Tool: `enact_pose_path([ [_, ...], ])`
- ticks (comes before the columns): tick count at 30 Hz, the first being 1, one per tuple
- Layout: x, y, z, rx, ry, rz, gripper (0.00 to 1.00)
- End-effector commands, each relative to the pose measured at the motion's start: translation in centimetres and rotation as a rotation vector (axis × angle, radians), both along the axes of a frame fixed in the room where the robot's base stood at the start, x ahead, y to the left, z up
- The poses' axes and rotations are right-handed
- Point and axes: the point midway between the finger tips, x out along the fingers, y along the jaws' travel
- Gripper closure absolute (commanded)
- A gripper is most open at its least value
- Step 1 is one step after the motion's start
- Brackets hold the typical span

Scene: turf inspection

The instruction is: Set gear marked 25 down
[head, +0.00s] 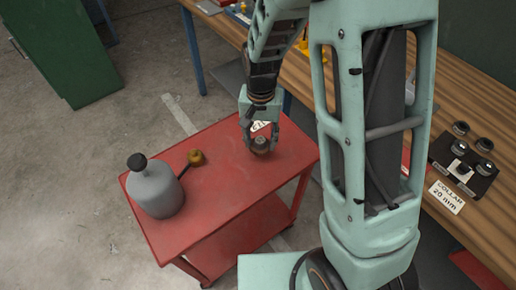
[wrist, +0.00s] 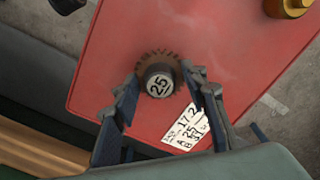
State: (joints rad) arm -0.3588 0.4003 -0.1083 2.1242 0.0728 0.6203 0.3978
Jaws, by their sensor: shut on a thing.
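The gear marked 25 (wrist: 158,80) is a dark toothed wheel with a grey hub, its number facing up in the wrist view. My gripper (wrist: 160,82) has its two fingers closed on either side of the hub. In the head view my gripper (head: 261,134) points down over the far right part of the red cart top, with the gear (head: 261,146) between its fingertips. The gear is at or very close to the cart top (head: 225,165); I cannot tell whether it touches. A white printed card (wrist: 187,128) lies on the cart beside the gear.
A grey canister with a black cap (head: 153,188) and a brass-coloured piece (head: 195,157) stand on the cart's left half. The cart's middle and front are clear. A wooden bench (head: 470,110) at right holds a dark holder with several collars (head: 463,160) and a COLLAR 20 mm sign (head: 446,197).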

Motion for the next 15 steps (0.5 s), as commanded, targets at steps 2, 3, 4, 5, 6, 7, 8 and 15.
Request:
enact_pose_path([
  [2,0.2,0.2,-0.4,0.0,0.0,0.0,0.84],
  [3,0.4,0.3,-0.6,0.0,0.0,0.0,0.84],
  [4,0.5,0.4,-0.9,0.0,0.0,0.0,0.84],
  [5,0.7,0.5,-1.2,0.0,0.0,0.0,0.84],
  [6,0.9,0.7,-1.7,0.0,0.0,0.0,0.84],
  [7,0.8,0.6,-2.1,0.0,0.001,-0.001,0.84],
  [8,0.8,0.6,-2.5,-0.001,0.001,-0.001,0.84],
  [15,0.8,0.5,-4.3,0.0,0.0,-0.001,0.84],
])
